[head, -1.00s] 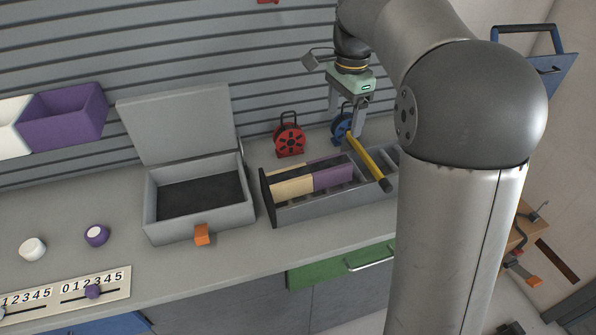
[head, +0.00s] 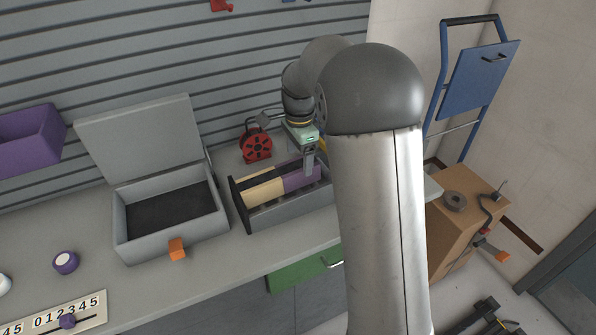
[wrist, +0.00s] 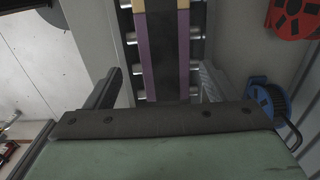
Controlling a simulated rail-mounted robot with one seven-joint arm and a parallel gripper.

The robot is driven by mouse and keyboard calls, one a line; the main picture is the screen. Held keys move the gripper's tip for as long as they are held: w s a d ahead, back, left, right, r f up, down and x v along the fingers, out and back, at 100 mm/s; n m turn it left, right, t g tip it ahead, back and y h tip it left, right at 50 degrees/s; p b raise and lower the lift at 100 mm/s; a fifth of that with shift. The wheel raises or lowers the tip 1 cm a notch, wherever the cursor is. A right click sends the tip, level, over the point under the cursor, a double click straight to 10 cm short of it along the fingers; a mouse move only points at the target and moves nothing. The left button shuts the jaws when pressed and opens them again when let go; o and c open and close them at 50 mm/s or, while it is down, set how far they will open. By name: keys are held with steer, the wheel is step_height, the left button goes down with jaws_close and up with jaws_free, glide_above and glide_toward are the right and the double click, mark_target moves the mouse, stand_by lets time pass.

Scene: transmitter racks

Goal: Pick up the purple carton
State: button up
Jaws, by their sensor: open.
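The purple carton (head: 298,181) lies in a grey roller tray (head: 285,211) on the bench, end to end with a cream carton (head: 264,192). My gripper (head: 308,163) is open and over the purple carton, hiding part of it in the head view. In the wrist view the purple carton (wrist: 146,60) runs lengthwise between the two spread fingers of my gripper (wrist: 157,85). I see a gap on each side; how far the fingertips are above the carton I cannot tell.
A red reel (head: 256,145) stands behind the tray; a blue reel (wrist: 268,97) shows in the wrist view. Left of the tray is an open grey box (head: 170,232) with an orange latch (head: 177,249). My arm hides the tray's right end.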

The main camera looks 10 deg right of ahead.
mark_target(299, 164)
steer(key=f, duration=0.3)
steer(key=f+p, duration=0.1)
steer(key=shift+w+f, duration=0.35)
steer(key=shift+f, duration=0.05)
steer(key=c, duration=1.3)
steer(key=shift+o, duration=0.2)
steer(key=shift+r, duration=0.1)
